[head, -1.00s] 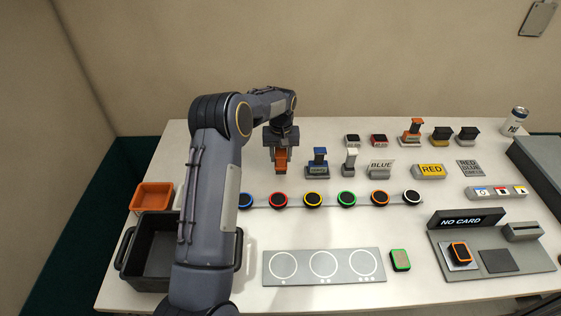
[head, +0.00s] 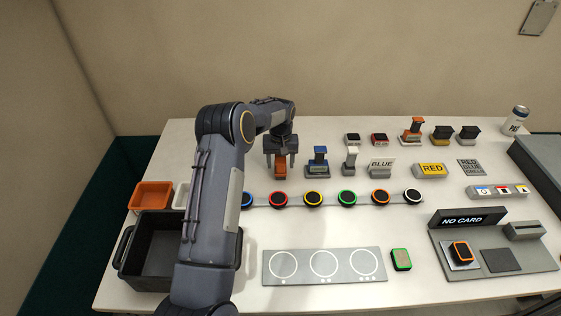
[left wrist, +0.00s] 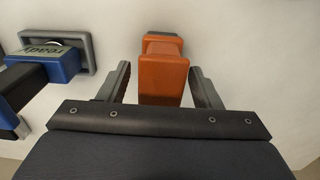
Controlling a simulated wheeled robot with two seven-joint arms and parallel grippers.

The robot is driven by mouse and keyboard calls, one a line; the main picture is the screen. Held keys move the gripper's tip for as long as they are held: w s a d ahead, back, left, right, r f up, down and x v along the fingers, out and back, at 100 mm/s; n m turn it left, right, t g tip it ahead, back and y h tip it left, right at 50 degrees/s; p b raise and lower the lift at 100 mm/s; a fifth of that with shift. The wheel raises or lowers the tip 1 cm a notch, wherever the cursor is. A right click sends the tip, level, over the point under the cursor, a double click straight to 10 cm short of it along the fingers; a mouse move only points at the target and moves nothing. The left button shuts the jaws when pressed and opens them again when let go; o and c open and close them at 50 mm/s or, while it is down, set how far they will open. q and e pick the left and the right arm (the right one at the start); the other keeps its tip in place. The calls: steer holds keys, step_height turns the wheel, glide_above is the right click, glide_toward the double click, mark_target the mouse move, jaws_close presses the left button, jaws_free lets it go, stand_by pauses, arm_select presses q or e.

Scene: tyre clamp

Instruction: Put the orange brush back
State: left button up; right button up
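An orange brush (head: 280,172) stands on the table at the left end of the back row. In the left wrist view its orange block-shaped handle (left wrist: 163,78) lies between the fingers, with a grey part behind it. My left gripper (head: 280,160) is over the brush. Its fingers are apart, with a gap on each side of the handle, so it is open and not holding it. Whether the brush sits fully in a holder is hidden. My right gripper is not in view.
A blue-handled tool (head: 317,160) in a grey holder and a white one (head: 350,160) stand just right of the brush. A row of coloured round discs (head: 313,199) lies in front. An orange tray (head: 152,195) and a black bin (head: 150,262) stand left.

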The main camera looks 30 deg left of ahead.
arm_select(q)
steer(key=shift+r, duration=0.25)
steer(key=shift+r+p, duration=0.3)
steer(key=shift+r, duration=0.1)
steer(key=s+d+r+t, duration=0.1)
steer(key=s+r, duration=0.2)
steer(key=r, duration=0.6)
steer(key=s+d+r, duration=0.1)
steer(key=s+r, duration=0.2)
steer(key=r, duration=0.7)
steer(key=s+d+r+m+t+h, duration=0.1)
steer(key=s+d+r, duration=0.2)
steer(key=s, duration=0.3)
steer(key=s+d+r+m+t+h, duration=0.1)
steer(key=s+d+r, duration=0.15)
steer(key=s, duration=0.45)
steer(key=s+d+f+m+t+h, duration=0.1)
steer(key=s+d, duration=0.3)
steer(key=s, duration=0.5)
steer(key=s+d+f+m+t, duration=0.1)
steer(key=s+d+f, duration=0.2)
steer(key=s, duration=0.6)
steer(key=shift+s+d+f+m+t+h, duration=0.15)
steer(key=shift+s+d+m+t+h, duration=0.2)
steer(key=shift+d, duration=0.8)
